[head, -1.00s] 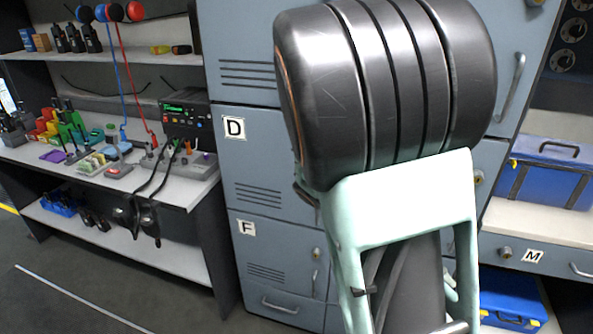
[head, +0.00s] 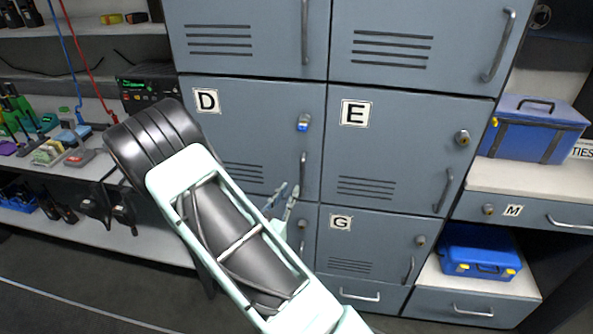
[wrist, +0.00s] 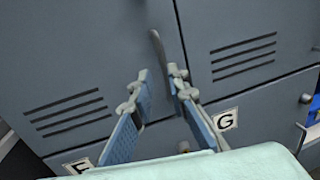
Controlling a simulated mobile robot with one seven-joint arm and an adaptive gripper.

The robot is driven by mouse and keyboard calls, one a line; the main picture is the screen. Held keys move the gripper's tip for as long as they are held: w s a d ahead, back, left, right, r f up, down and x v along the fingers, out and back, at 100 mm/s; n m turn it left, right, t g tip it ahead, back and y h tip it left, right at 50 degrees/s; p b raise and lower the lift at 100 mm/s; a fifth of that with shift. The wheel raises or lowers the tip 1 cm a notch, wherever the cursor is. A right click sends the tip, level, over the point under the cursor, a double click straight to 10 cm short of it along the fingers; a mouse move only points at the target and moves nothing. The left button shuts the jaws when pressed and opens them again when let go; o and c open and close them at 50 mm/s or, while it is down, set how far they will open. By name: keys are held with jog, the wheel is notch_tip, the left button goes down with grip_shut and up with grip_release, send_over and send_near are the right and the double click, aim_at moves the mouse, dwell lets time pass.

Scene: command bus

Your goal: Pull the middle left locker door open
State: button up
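The middle left locker door, marked D (head: 262,128), is a grey-blue panel with slots. It looks shut, flush with its frame. My gripper (head: 284,192) is in front of the door's lower right, near the handle's lower end. In the wrist view my gripper (wrist: 160,78) is open, its two blue-padded fingers apart. The handle (wrist: 157,46) stands beyond the fingertips, its lower end seen between them. I cannot tell whether they touch it.
Door E (head: 390,140) is to the right, and door G (head: 370,245) is below it. My arm covers most of door F. A shelf bench (head: 150,215) with a radio (head: 150,88) is at left. Blue cases (head: 535,128) sit on shelves at right.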

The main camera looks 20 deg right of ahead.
jog(key=x, duration=1)
jog(key=shift+d, duration=0.1)
jog(key=shift+c, duration=0.6)
grip_shut()
